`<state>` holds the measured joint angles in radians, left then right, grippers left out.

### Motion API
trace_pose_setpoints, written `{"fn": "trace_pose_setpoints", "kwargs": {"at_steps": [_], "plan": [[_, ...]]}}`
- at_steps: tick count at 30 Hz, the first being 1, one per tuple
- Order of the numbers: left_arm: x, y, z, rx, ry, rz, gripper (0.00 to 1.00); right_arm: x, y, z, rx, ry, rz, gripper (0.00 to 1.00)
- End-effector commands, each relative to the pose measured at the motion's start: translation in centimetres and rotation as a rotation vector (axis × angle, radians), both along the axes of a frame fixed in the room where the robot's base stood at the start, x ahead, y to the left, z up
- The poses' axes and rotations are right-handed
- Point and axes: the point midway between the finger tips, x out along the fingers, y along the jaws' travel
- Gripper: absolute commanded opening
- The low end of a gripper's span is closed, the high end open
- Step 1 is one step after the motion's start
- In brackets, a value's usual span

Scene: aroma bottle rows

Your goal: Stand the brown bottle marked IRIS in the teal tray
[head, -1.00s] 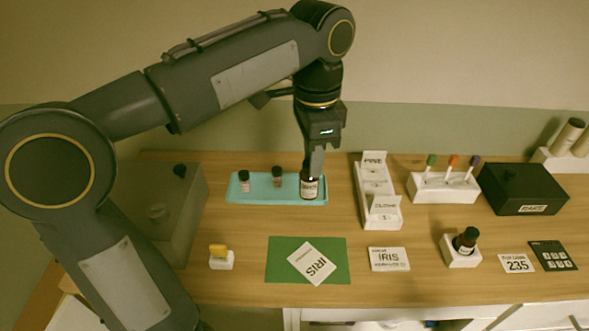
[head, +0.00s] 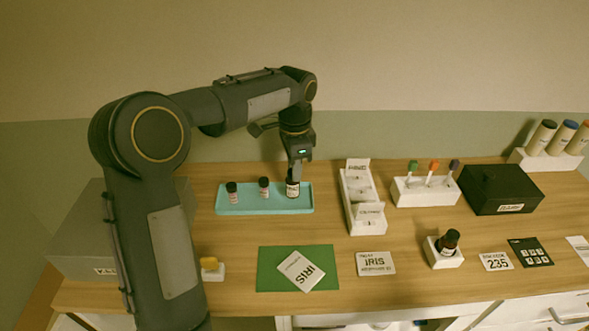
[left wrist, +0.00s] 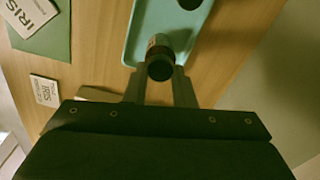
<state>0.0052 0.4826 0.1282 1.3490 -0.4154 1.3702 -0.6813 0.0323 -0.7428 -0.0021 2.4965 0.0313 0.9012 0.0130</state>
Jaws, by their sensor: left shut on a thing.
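The teal tray (head: 235,208) lies at the back left of the table. A dark brown bottle with a white label (head: 293,188) stands upright at the tray's right end; its label is too small to read. My left gripper (head: 294,174) points down and is shut on this bottle's top. In the left wrist view the bottle's dark cap (left wrist: 160,67) sits between the two fingers, over the tray (left wrist: 133,30). Two smaller dark-capped vials, the left one (head: 232,193) and the middle one (head: 264,188), stand in the tray. My right gripper is out of view.
Another brown bottle (head: 448,242) leans in a white holder (head: 443,260) at the right. A green mat (head: 268,254) carries an IRIS card (head: 301,271); another IRIS card (head: 376,263) lies beside it.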

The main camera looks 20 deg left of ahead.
Motion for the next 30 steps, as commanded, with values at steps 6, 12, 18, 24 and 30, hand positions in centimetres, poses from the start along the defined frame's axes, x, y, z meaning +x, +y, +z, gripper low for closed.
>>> {"fn": "trace_pose_setpoints", "kwargs": {"at_steps": [6,12,18,24,30], "plan": [[-0.1,0.0,-1.4,0.000,-0.001,0.000,0.00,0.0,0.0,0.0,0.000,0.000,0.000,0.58],[-0.1,0.0,-1.4,0.000,-0.001,0.000,0.00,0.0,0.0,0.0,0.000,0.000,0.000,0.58],[-0.1,0.0,-1.7,0.000,-0.001,0.000,0.36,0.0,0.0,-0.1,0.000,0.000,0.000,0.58],[-0.1,0.0,-1.6,0.001,-0.001,0.000,0.45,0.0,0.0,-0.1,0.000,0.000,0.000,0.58],[-0.1,0.0,-1.2,0.000,-0.001,0.000,0.45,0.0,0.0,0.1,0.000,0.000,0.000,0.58]]}}
